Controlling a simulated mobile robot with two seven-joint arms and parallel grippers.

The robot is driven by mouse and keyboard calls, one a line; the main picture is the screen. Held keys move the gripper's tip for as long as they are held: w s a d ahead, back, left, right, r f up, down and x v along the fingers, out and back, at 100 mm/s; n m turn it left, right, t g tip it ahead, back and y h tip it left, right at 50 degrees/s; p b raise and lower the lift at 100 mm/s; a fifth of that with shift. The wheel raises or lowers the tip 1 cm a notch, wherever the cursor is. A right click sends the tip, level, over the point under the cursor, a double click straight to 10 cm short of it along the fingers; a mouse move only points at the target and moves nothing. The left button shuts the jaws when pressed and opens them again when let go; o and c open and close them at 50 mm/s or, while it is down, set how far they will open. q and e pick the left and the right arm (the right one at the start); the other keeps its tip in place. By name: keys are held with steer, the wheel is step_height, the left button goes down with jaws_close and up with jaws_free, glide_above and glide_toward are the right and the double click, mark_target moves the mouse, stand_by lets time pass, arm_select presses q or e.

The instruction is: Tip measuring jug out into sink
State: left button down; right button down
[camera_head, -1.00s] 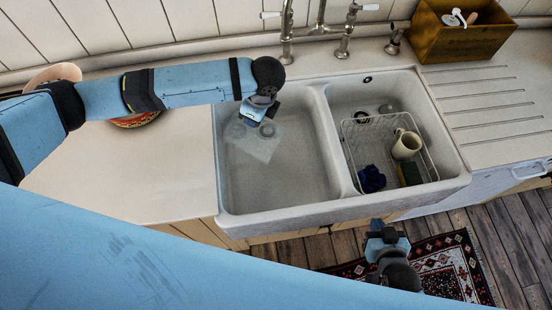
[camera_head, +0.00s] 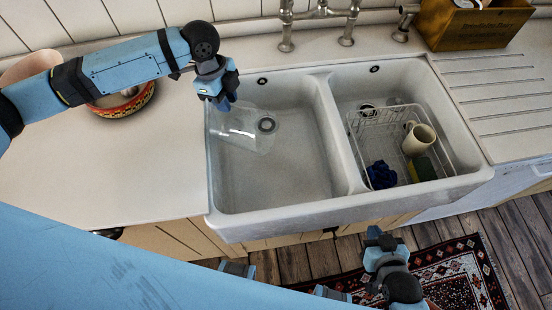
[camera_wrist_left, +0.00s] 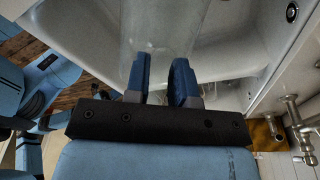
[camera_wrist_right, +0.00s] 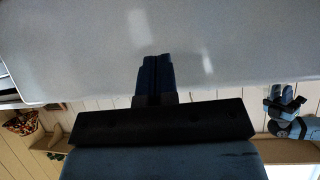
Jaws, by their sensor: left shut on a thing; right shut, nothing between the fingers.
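The clear measuring jug (camera_head: 238,128) is see-through and hangs over the left basin of the white sink (camera_head: 285,217). It is tilted far over, with its body lying to the lower right of my left gripper (camera_head: 226,101). My left gripper is shut on it near the basin's back left corner. In the left wrist view the jug (camera_wrist_left: 165,30) shows faintly beyond the fingers (camera_wrist_left: 166,82). I cannot tell whether anything is in it. My right gripper (camera_head: 375,235) is shut and empty in front of the sink, below its front edge; its closed fingers (camera_wrist_right: 155,78) show in the right wrist view.
The right basin holds a wire rack (camera_head: 385,123) with a cream mug (camera_head: 419,140), a blue cloth (camera_head: 381,175) and a sponge (camera_head: 424,168). Taps (camera_head: 317,14) stand behind the sink. A patterned bowl (camera_head: 124,103) stands on the left counter. A wooden box (camera_head: 474,24) is back right.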

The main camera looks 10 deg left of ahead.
arm_select(q)
steer(key=a+r+p, duration=0.1)
steer(key=a+r+h+p, duration=0.1)
steer(key=a, duration=0.1)
steer(key=a+r+h+p, duration=0.1)
steer(key=r, duration=0.1)
steer(key=shift+w+a+p, duration=0.15)
steer(key=shift+w+p, duration=0.2)
steer(key=shift+p, duration=0.05)
steer(key=a+f+h+b, duration=0.2)
steer(key=h+b, duration=0.1)
steer(key=b, duration=0.1)
steer(key=w+a+f+g+h+b, duration=0.1)
steer(key=a+f+h+b, duration=0.1)
steer(key=a+h+b, duration=0.1)
steer(key=a+f+g+h+b, duration=0.1)
steer(key=a+h+b, duration=0.2)
steer(key=h+b, duration=0.1)
steer(key=shift+w+f+b, duration=0.25)
steer(key=shift+f+b, duration=0.15)
steer(key=shift+b, duration=0.15)
steer(key=r+h, duration=0.2)
steer(key=a+r+h+b, duration=0.1)
steer(key=r, duration=0.2)
steer(key=shift+w+a+g+h, duration=0.1)
steer(key=shift+a+g+h, duration=0.05)
steer(key=shift+g+h, duration=0.25)
